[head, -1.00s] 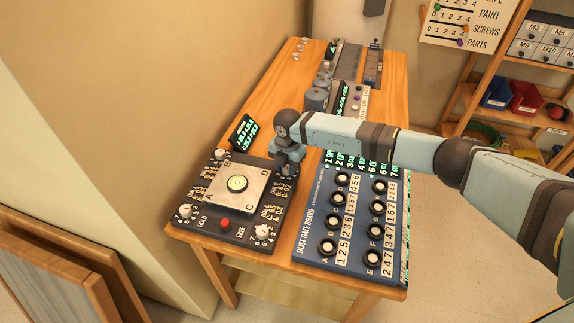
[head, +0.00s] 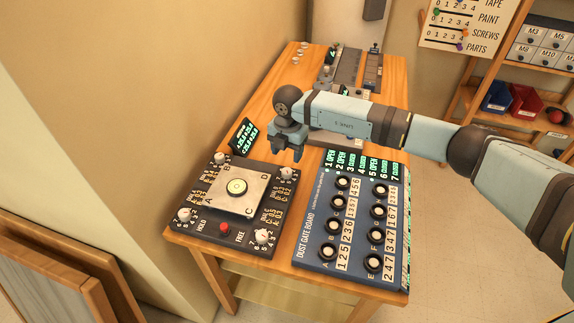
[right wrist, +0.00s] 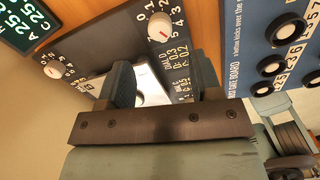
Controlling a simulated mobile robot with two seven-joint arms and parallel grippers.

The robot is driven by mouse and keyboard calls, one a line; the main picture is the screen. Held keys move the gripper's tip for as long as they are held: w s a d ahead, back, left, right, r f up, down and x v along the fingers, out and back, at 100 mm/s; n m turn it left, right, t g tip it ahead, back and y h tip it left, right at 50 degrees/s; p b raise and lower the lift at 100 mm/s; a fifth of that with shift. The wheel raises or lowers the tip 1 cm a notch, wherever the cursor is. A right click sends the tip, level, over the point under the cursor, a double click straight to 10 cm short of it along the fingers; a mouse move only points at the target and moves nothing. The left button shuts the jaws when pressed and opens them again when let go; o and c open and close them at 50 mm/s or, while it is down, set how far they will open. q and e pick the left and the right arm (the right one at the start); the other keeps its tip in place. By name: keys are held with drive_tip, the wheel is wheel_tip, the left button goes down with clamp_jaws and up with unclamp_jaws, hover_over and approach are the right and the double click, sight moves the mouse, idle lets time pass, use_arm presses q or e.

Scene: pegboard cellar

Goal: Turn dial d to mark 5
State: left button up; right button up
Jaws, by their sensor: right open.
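Dial d (head: 288,173) is a small white knob at the upper right corner of the dark dial panel (head: 200,223). I cannot tell exactly which mark the pointer meets. My right gripper (head: 288,153) hangs above the panel's far right edge, just beyond dial d and apart from it. In the right wrist view its fingers (right wrist: 163,78) are spread with nothing held between them. My left gripper is not in view.
The panel also carries other white dials, a square plate with a round level (head: 237,187) and a red button (head: 224,227). A small green-lettered display (head: 243,135) stands behind it.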

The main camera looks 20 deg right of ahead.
wheel_tip(320, 180, up, 6)
drive_tip(key=shift+b, duration=0.3)
drive_tip(key=shift+d, duration=0.1)
